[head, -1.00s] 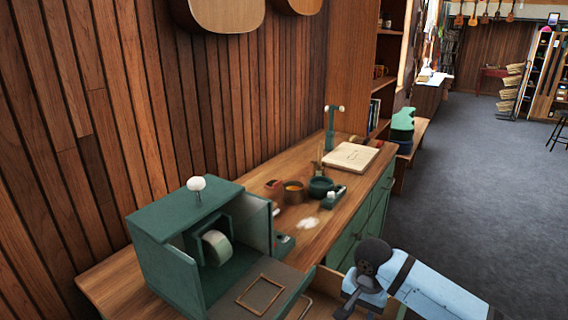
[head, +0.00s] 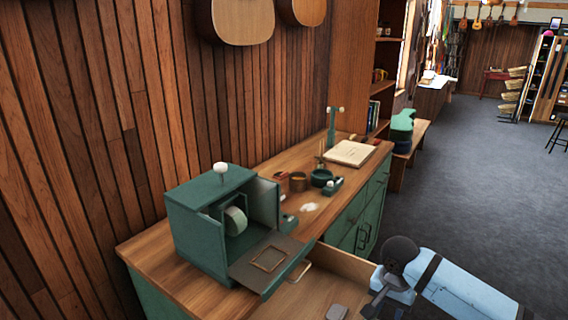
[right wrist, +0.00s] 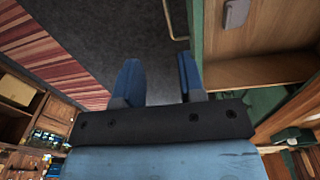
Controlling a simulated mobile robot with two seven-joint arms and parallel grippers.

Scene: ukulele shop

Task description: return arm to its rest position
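My right arm (head: 455,290) comes in from the lower right in the head view, bent beside the workbench. Its gripper (head: 384,302) hangs at the bottom edge, just right of an open drawer (head: 352,264), and is partly cut off. In the right wrist view the two blue fingers (right wrist: 160,82) stand apart with nothing between them, above the dark floor. The open drawer (right wrist: 262,72) lies to their right, with a small grey object (right wrist: 236,14) in it. My left gripper is in neither view.
A wooden-topped green workbench (head: 150,262) runs along the plank wall. It carries a green box (head: 200,235) with its front flap down, small pots (head: 321,178) and a pale board (head: 350,153). Open grey floor (head: 460,190) lies to the right.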

